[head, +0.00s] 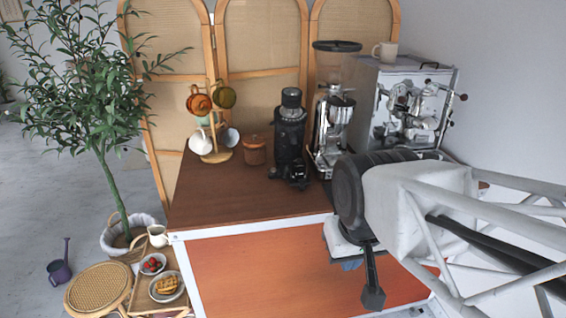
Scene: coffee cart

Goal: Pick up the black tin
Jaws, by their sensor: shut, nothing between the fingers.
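I cannot make out a black tin for sure; my arm hides part of the cart's right side. My gripper (373,296) hangs at the lower right, in front of the orange-red front panel in the picture. Its dark fingers point down, and they are shut with nothing held. A black cylindrical appliance, seemingly a small grinder (290,135), stands upright on the brown cart top (225,190), up and left of my gripper and apart from it.
A tall grinder (333,120) and an espresso machine (410,105) with a cup (385,52) on top stand at the back right. A mug tree (213,130) and lidded brown pot (255,150) stand at the back left. The front left of the top is clear.

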